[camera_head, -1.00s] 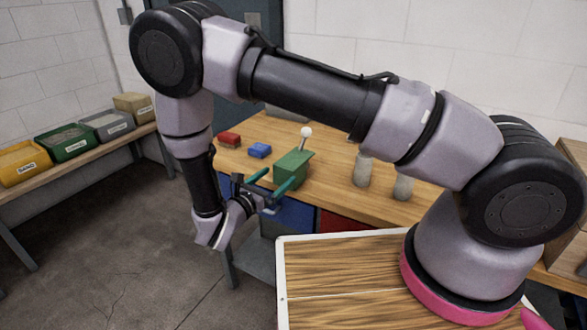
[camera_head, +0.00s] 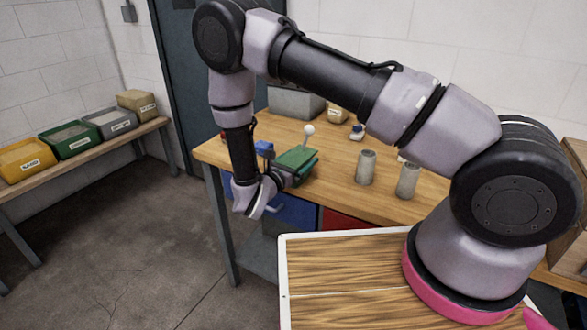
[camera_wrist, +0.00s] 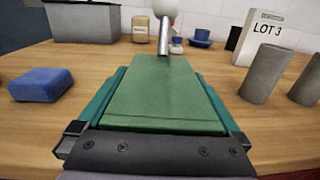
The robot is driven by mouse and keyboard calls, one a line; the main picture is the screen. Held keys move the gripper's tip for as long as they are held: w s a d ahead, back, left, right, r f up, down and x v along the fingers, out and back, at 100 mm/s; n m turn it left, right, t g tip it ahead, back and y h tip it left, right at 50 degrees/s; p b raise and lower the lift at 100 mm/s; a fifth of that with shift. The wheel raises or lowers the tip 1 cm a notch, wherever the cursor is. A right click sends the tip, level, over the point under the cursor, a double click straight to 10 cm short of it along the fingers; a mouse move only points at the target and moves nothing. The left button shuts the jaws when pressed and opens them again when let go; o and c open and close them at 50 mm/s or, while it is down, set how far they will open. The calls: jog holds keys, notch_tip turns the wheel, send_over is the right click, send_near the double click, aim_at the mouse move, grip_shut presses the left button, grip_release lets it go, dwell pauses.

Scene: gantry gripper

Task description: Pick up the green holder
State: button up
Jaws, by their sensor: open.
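The green holder (camera_head: 296,158) is a green block with a metal rod and a white ball on top. It stands on the wooden table (camera_head: 335,185) near its front edge. In the wrist view the holder (camera_wrist: 160,95) fills the middle, and its rod rises at the far end. My gripper (camera_head: 303,171) is at the holder, partly hidden behind my wrist in the head view. In the wrist view the teal fingers of my gripper (camera_wrist: 161,80) lie along the left and right sides of the holder. The jaws are open; contact with the sides cannot be told.
A blue block (camera_wrist: 40,84) lies left of the holder. Two grey cylinders (camera_head: 366,167) (camera_head: 408,180) stand to its right. A white "LOT 3" card (camera_wrist: 258,38), a blue cup (camera_wrist: 202,37) and a grey bin (camera_wrist: 82,20) are farther back. Labelled bins (camera_head: 68,140) line the left bench.

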jog(key=shift+c, duration=0.3)
jog(key=c, duration=1.2)
jog(key=shift+r, duration=0.15)
